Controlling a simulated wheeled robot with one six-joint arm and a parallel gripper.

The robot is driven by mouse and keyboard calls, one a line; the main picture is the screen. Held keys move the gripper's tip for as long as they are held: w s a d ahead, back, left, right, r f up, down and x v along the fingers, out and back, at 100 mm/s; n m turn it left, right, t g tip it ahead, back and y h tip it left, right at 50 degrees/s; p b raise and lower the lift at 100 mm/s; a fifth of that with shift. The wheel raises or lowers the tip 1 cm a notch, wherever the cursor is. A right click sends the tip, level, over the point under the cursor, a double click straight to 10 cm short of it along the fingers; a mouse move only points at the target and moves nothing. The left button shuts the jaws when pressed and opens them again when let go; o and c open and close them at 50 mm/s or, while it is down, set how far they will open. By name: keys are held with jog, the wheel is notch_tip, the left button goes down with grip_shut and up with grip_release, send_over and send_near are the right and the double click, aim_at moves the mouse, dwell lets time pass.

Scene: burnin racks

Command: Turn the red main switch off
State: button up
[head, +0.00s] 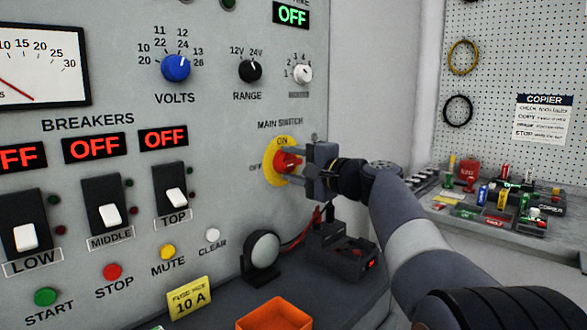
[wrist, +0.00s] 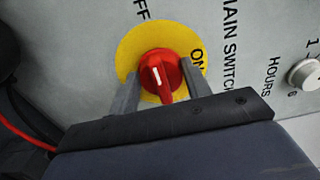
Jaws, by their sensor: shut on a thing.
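The red main switch (head: 286,162) is a rotary knob on a round yellow plate (head: 272,177), with ON at the top and OFF at the left. In the wrist view the red knob (wrist: 161,72) has a white mark that runs nearly up and down the picture. The mark's line runs towards the OFF lettering at the top, and ON lies off to its right. My gripper (head: 298,163) is shut on the knob. Its two fingers (wrist: 163,88) stand on either side of it. They hide part of the knob in the head view.
Breakers LOW (head: 25,234), MIDDLE (head: 107,208) and TOP (head: 173,194) sit left, under lit OFF displays. A round lamp-like part (head: 263,250) and a dark device (head: 345,256) stand below the switch. An orange tray (head: 273,316) is in front. A cluttered shelf lies right.

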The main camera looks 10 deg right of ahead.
jog(key=o, duration=1)
jog(key=shift+s, duration=0.1)
jog(key=v, duration=1)
jog(key=shift+s+d, duration=0.2)
jog(key=shift+s, duration=0.05)
jog(key=x, duration=1)
jog(key=shift+w+a, duration=0.15)
jog(key=shift+w, duration=0.1)
jog(key=shift+w+a, duration=0.15)
jog(key=shift+m+p, duration=0.3)
